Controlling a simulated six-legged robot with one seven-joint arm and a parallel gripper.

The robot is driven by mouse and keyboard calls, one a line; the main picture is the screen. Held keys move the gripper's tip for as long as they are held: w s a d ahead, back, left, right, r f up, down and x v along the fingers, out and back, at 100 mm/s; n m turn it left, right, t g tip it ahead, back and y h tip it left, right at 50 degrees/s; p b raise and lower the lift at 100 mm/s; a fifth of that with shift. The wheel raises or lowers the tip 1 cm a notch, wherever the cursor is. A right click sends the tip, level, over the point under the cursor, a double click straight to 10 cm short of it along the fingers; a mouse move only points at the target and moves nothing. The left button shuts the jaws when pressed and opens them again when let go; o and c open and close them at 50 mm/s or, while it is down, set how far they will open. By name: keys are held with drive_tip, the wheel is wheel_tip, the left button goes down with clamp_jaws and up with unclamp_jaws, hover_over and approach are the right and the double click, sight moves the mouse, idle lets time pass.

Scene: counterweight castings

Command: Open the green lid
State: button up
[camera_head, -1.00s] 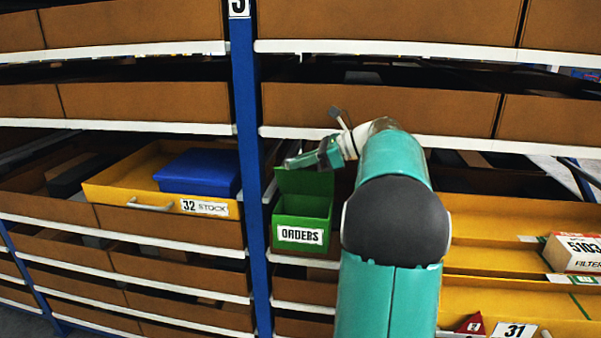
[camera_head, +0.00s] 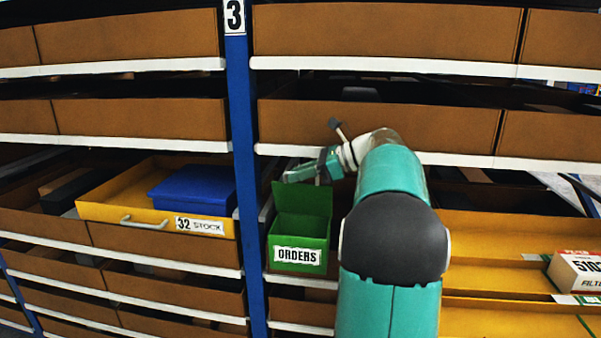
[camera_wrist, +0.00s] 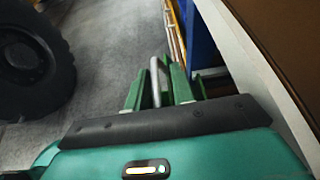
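The green ORDERS box (camera_head: 300,256) stands on a shelf just right of the blue post in the head view. Its green lid (camera_head: 305,202) stands raised at the back of the box, and the box's top is open. My gripper (camera_head: 290,177) is at the lid's top edge, pointing left; contact cannot be made out. In the wrist view, my two green fingers (camera_wrist: 160,88) stand apart with a thin grey bar (camera_wrist: 155,78) between them. Whether the bar belongs to the lid cannot be told, and no firm grip on it shows.
A yellow drawer (camera_head: 110,209) marked 32 STOCK, with a blue box (camera_head: 195,188), sticks out left of the blue post (camera_head: 243,160). A shelf board (camera_head: 400,156) runs close above my gripper. A filter carton (camera_head: 578,272) sits at right. A large black tyre (camera_wrist: 30,60) stands on the floor.

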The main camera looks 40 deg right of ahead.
drive_tip(key=shift+o, duration=0.2)
drive_tip(key=v, duration=1.3)
drive_tip(key=shift+s, duration=0.25)
drive_tip(key=shift+d+r, duration=0.15)
